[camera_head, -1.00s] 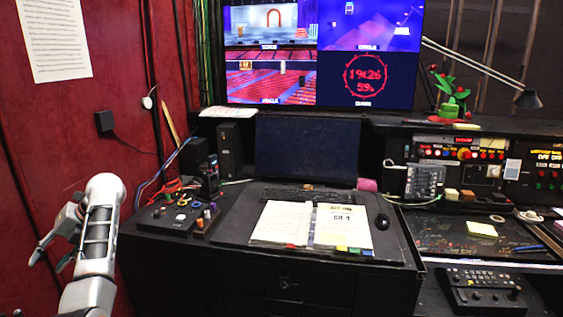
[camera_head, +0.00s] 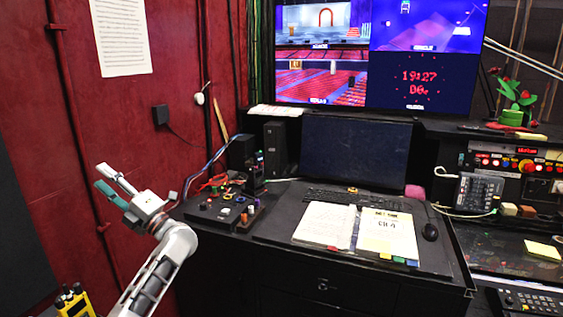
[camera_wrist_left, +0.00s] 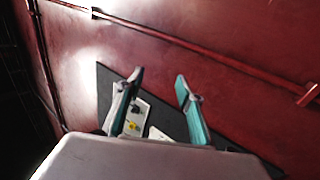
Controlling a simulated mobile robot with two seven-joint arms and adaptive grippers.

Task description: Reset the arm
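My left gripper (camera_head: 112,186) is raised at the left of the head view, beside the red wall and left of the desk. Its two fingers are spread apart with nothing between them. The left wrist view shows the same open fingers (camera_wrist_left: 158,88) in front of the red wall. My left arm (camera_head: 160,265) reaches up from the bottom edge. A panel with buttons and knobs (camera_head: 222,212) sits on the desk's left end, apart from the gripper. My right gripper is not in any view.
The desk (camera_head: 330,276) holds an open binder (camera_head: 330,224), a keyboard, a black mouse (camera_head: 430,232) and a dark monitor (camera_head: 356,152). A yellow device (camera_head: 75,303) is at the bottom left. A pipe runs down the red wall (camera_head: 100,120). A lit control panel (camera_head: 515,164) is at the right.

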